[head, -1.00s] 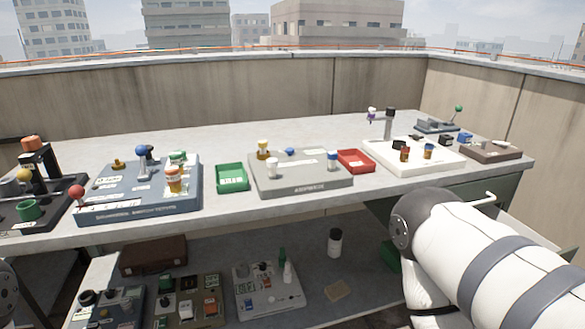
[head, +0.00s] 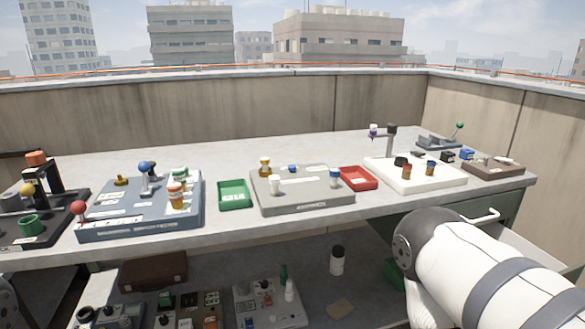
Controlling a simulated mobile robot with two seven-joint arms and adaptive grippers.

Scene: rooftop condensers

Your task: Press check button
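I cannot tell which control is the check button, as no label is readable. A grey panel (head: 325,198) in the middle of the bench carries a small blue knob or button (head: 292,168), a yellow-topped part (head: 265,165) and white and blue-topped parts. A blue-grey console (head: 140,227) to its left carries a blue ball lever (head: 144,168) and several small parts. A white board (head: 440,185) stands at the right. My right arm enters at lower right, in front of the bench, with its gripper out of view. My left gripper is also out of view.
A green tray (head: 233,195) and a red tray (head: 359,179) flank the grey panel. A dark device (head: 35,205) stands at far left, a brown box (head: 492,168) at far right. The lower shelf holds several panels and a dark-capped bottle (head: 337,260).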

